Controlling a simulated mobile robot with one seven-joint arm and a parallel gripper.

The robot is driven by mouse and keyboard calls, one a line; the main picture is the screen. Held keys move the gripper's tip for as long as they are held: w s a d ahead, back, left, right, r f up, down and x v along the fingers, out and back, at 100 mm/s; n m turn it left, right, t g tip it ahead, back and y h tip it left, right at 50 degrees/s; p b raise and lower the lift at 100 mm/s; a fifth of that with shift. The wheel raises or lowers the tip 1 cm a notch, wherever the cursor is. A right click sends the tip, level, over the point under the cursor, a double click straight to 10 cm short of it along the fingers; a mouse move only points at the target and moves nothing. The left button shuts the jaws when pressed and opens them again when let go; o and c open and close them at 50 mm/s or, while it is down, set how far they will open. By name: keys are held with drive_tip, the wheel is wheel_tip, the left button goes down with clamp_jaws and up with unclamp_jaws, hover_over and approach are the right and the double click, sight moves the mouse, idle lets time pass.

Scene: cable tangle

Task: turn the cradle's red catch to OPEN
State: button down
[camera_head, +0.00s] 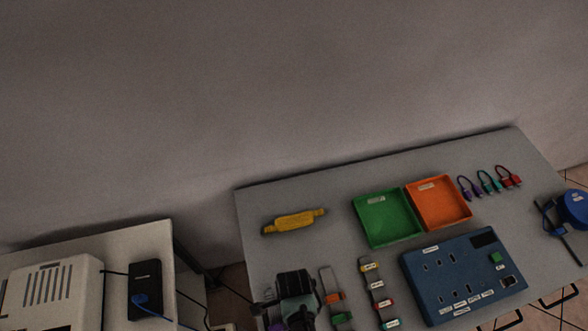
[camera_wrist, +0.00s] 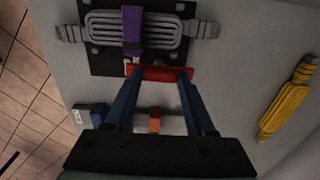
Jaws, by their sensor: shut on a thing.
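The cradle is a dark square plate (camera_wrist: 101,55) in the wrist view. A grey looped cable bundle (camera_wrist: 166,28) lies across it under a purple strap (camera_wrist: 132,30). The red catch (camera_wrist: 160,73) is a short bar at the plate's near edge, lying roughly crosswise in the picture. A small pale label (camera_wrist: 130,66) sits by its left end, its text too small to read. My gripper (camera_wrist: 158,76) has its two blue fingers at the catch and is shut on it. In the head view my gripper (camera_head: 293,288) covers most of the cradle, and the catch is hidden.
A yellow cable bundle (camera_head: 294,221) lies behind the cradle. Rails with coloured clips (camera_head: 334,298) stand close to the right of my gripper. Green (camera_head: 388,218) and orange (camera_head: 438,202) trays and a blue socket panel (camera_head: 462,276) are farther right. The table's left edge is near.

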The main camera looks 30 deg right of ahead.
drive_tip(key=shift+d, duration=0.1)
drive_tip(key=shift+c, duration=1.2)
unclamp_jaws()
drive_tip(key=shift+r, duration=0.15)
wheel_tip(320, 180, up, 13)
